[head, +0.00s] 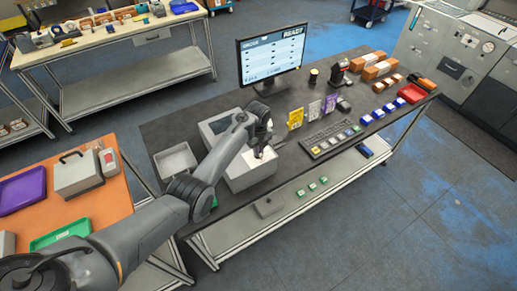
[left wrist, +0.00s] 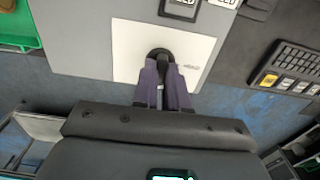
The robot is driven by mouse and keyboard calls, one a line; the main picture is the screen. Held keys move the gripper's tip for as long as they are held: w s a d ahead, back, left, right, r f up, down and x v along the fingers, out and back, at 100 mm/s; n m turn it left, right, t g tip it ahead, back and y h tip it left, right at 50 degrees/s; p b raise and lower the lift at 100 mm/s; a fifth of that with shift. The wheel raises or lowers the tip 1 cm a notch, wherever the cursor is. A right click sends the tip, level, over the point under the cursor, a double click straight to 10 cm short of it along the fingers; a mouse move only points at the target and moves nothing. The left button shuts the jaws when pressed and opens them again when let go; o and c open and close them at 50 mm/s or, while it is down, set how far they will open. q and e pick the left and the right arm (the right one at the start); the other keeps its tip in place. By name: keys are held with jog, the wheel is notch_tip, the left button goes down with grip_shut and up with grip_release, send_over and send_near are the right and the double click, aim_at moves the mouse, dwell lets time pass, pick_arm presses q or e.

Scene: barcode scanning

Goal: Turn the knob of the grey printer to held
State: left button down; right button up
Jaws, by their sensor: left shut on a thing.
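The grey printer (head: 247,176) stands on the dark bench under my left arm. It has a white front panel, and that panel (left wrist: 130,45) fills the upper middle of the left wrist view. The black knob (left wrist: 160,54) sits on this panel. My left gripper (left wrist: 164,75) is shut on the knob, with its purple-grey fingers at either side. In the head view my left gripper (head: 264,150) is at the printer's top, and the knob is hidden there. The knob's exact pointing direction cannot be told. My right gripper is not in view.
A monitor (head: 271,57) reading READY stands behind the printer. A grey tray (head: 175,161) is to its left. Blue-and-white boxes and a red tray (head: 412,93) are farther right.

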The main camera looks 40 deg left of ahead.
pick_arm(q)
jog(key=shift+r, duration=0.1)
jog(key=n+p, duration=0.2)
jog(key=n, duration=0.1)
jog(key=n+p, duration=0.1)
jog(key=n, duration=0.3)
jog(key=shift+n+p, duration=0.3)
jog(key=shift+p, duration=0.05)
jog(key=n+p, duration=0.1)
jog(key=n, duration=0.8)
jog(key=shift+p, duration=0.35)
jog(key=shift+n, duration=0.6)
jog(key=c, duration=1.2)
grip_release()
